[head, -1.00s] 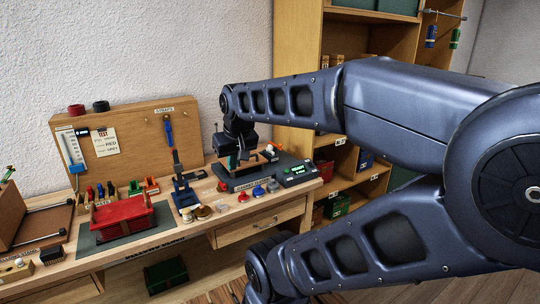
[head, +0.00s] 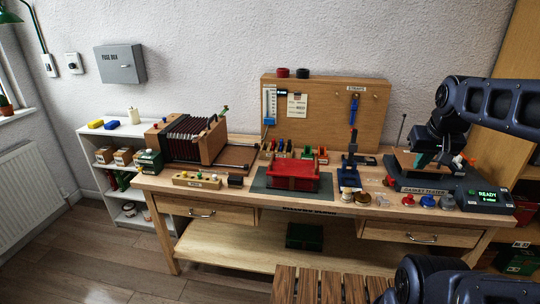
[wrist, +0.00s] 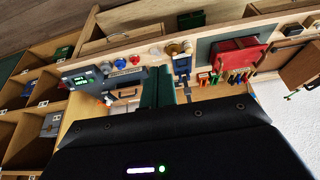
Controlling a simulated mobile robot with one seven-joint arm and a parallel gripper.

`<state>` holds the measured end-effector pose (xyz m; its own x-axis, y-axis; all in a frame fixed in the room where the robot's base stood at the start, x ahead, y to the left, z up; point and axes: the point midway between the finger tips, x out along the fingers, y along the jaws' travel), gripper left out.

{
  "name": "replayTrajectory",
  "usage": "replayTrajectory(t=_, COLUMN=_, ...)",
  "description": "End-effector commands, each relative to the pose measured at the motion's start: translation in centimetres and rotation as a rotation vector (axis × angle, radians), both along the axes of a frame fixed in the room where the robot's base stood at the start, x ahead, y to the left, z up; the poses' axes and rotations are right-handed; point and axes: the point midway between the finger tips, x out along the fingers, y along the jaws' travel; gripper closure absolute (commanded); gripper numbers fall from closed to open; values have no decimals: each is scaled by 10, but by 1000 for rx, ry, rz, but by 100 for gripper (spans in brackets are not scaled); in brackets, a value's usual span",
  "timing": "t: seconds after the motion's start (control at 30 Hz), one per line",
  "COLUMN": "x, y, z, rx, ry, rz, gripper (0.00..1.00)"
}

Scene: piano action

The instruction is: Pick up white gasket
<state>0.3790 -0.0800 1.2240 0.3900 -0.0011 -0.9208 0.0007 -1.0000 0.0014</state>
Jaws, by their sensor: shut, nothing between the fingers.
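I cannot make out a piece that is surely the white gasket. A small pale round piece (head: 382,201) lies near the bench's front edge, left of a red piece (head: 408,200); it is too small to tell what it is. My gripper (head: 422,160) is above the gasket tester (head: 412,187) at the right of the bench. In the wrist view its two green fingers (wrist: 158,74) are together with nothing held between them. The tester's screen (head: 487,196) is lit green and reads READY. My gripper hides part of the tester's top.
Blue (head: 428,201) and grey (head: 447,203) pieces line the bench front. A blue press (head: 350,178), brass pieces, a red bellows-like block (head: 292,174) on a dark mat (head: 262,184) and an accordion-like instrument (head: 190,141) stand left. A pegboard (head: 330,110) rises behind. Shelving stands right.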

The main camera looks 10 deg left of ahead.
Motion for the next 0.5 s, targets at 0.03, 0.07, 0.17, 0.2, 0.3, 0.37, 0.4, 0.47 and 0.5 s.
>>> replayTrajectory(t=0.03, x=0, y=0, z=0, rx=0, ry=0, rz=0, gripper=100)
replayTrajectory(t=0.07, x=0, y=0, z=0, rx=0, ry=0, rz=0, gripper=96)
replayTrajectory(t=0.17, x=0, y=0, z=0, rx=0, ry=0, rz=0, gripper=76)
replayTrajectory(t=0.2, x=0, y=0, z=0, rx=0, ry=0, rz=0, gripper=69)
replayTrajectory(t=0.3, x=0, y=0, z=0, rx=0, ry=0, rz=0, gripper=49)
replayTrajectory(t=0.37, x=0, y=0, z=0, rx=0, ry=0, rz=0, gripper=47)
replayTrajectory(t=0.4, x=0, y=0, z=0, rx=0, ry=0, rz=0, gripper=47)
replayTrajectory(t=0.47, x=0, y=0, z=0, rx=0, ry=0, rz=0, gripper=47)
replayTrajectory(t=0.5, x=0, y=0, z=0, rx=0, ry=0, rz=0, gripper=47)
